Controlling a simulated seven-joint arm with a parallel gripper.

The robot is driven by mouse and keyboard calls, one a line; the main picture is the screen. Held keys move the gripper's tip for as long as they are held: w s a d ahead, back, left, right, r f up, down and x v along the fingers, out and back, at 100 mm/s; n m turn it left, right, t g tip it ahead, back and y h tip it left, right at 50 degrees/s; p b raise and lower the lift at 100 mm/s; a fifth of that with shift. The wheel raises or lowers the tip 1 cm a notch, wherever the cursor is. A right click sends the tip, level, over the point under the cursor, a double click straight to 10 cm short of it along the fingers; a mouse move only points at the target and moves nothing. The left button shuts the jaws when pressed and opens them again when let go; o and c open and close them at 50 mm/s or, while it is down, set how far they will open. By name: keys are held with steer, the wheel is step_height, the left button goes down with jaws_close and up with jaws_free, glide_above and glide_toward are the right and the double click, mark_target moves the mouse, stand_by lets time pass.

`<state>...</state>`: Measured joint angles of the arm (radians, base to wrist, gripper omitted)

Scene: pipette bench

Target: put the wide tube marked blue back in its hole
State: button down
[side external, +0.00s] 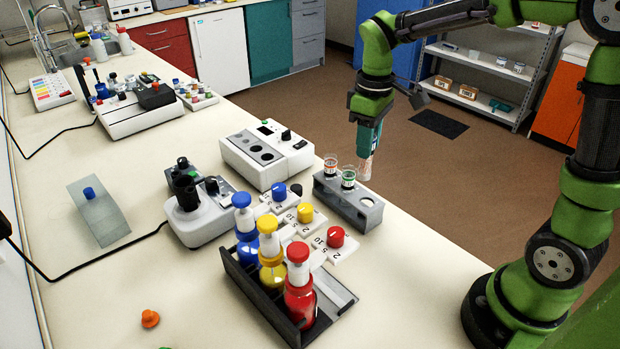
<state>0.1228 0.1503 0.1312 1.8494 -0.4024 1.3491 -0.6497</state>
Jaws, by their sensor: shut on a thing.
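My gripper (368,150) points down just behind the grey rack (362,217), near the bench's far right edge. It is shut on a clear tube, the wide tube (365,170), whose lower part shows below the fingers. Its blue mark cannot be made out at this size. The rack holds an orange-marked tube (331,168) and a green-marked tube (348,180). An open hole (367,202) shows at the rack's right end. The held tube is up and to the left of the rack's right end in the picture; its exact height is hard to tell.
A white block instrument (266,160) stands left of the rack. In front are number cards with blue, yellow and red knobs (335,237), and a dark tray (262,300) with blue, yellow and red bottles. An orange piece (150,318) lies front left. The bench right of the tray is clear.

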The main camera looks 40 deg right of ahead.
steer(key=shift+n, duration=0.6)
steer(key=shift+s+f, duration=0.25)
steer(key=shift+f, duration=0.55)
steer(key=shift+s+f, duration=0.3)
steer(key=shift+f, duration=0.5)
steer(key=shift+s+f, duration=0.25)
steer(key=shift+f, duration=0.55)
steer(key=shift+f, duration=1.4)
steer(key=shift+f, duration=1.95)
steer(key=c, duration=0.8)
jaws_free()
